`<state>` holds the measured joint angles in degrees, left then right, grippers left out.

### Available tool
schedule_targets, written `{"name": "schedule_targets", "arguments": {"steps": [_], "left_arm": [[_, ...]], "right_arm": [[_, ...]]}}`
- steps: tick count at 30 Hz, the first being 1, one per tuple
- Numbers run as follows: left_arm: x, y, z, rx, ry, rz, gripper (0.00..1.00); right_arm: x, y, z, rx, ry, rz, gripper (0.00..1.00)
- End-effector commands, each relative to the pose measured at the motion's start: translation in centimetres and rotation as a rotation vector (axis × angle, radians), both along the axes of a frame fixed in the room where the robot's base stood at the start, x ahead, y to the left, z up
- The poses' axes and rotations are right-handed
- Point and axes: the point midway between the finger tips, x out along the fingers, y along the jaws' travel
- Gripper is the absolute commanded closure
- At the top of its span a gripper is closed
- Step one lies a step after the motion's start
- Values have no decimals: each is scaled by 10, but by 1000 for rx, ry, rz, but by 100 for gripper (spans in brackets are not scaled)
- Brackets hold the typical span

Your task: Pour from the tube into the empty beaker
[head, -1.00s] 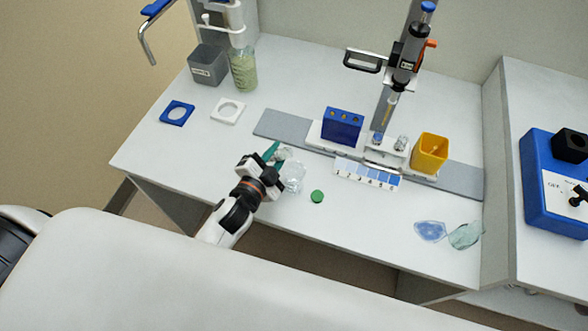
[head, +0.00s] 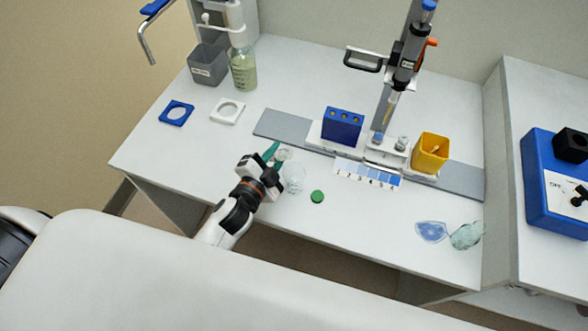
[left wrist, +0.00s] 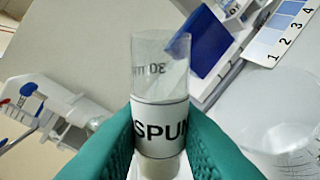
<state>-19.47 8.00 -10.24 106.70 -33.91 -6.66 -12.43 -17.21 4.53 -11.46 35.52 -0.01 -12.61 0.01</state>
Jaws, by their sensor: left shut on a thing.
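My left gripper (head: 272,154) has green fingertips and is shut on a clear tube. In the left wrist view the tube (left wrist: 160,70) stands between the fingertips (left wrist: 155,150), with a "30" mark and a white label reading "SPUN". Whitish material shows at its lower end; the liquid level is not clear. A clear beaker (head: 294,180) stands on the bench just right of the gripper; it also shows in the left wrist view (left wrist: 275,118). It looks empty. The tube is mostly hidden by my gripper in the head view. My right gripper is not in view.
A green cap (head: 317,196) lies right of the beaker. Behind are a blue tube rack (head: 342,126), a numbered strip (head: 367,174), a yellow container (head: 430,152) and a pipette on a stand (head: 405,60). Blue (head: 430,231) and greenish (head: 466,235) clear pieces lie at right.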

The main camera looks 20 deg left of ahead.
Motion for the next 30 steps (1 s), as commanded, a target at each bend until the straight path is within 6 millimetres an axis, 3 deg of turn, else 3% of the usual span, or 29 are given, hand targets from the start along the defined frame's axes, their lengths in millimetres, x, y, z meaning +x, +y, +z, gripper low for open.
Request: {"name": "schedule_targets", "arguments": {"steps": [30], "left_arm": [[0,1,-3,61,-4,-1,98]], "right_arm": [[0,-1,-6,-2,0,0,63]]}}
